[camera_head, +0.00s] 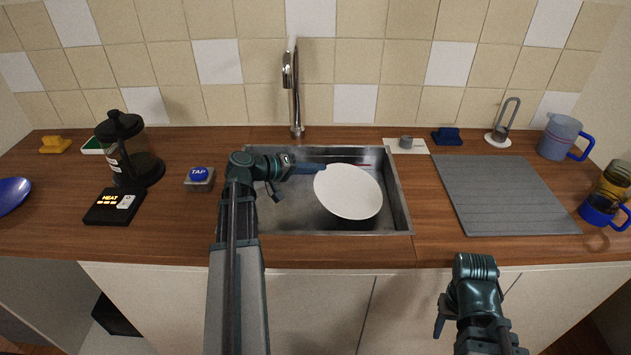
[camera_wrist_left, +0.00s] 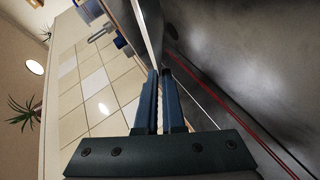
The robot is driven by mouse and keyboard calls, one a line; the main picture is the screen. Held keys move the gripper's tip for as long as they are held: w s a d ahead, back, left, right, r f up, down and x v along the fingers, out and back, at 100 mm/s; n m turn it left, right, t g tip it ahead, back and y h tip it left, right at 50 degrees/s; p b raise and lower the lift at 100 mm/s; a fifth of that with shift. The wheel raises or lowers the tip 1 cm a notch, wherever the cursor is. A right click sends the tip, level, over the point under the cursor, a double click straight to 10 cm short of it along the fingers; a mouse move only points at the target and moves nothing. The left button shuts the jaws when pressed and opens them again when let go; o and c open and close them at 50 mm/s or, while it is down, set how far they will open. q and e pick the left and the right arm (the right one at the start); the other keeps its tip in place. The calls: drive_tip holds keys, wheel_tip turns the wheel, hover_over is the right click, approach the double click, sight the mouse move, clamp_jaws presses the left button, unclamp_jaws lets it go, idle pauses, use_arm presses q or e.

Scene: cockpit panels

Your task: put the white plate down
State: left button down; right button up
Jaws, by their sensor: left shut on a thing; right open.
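The white plate (camera_head: 350,194) is over the sink (camera_head: 404,212), its broad face turned toward the head camera. My left gripper (camera_head: 318,168) is shut on the plate's upper left rim. In the left wrist view the fingers (camera_wrist_left: 161,90) are close together, with the plate (camera_wrist_left: 149,30) showing as a thin pale strip beyond their tips. I cannot tell whether the plate's lower edge touches the sink. My right gripper (camera_head: 442,322) is open and empty in front of the counter, low at the right.
A faucet (camera_head: 296,90) stands behind the sink. A grey ribbed mat (camera_head: 500,195) lies bare to the right. A blue mug (camera_head: 562,137) and an amber cup (camera_head: 605,192) stand beyond it. A TAP button (camera_head: 199,175), HEAT panel (camera_head: 114,206) and French press (camera_head: 125,150) are left.

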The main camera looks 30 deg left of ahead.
use_arm(q)
wheel_tip(320, 180, down, 3)
drive_tip(key=b, duration=0.2)
drive_tip(key=shift+f+b, duration=0.2)
drive_tip(key=shift+b, duration=0.15)
drive_tip(key=shift+r, duration=0.15)
drive_tip(key=c, duration=1)
unclamp_jaws()
drive_tip(key=p+v, duration=0.4)
drive_tip(key=v, duration=0.8)
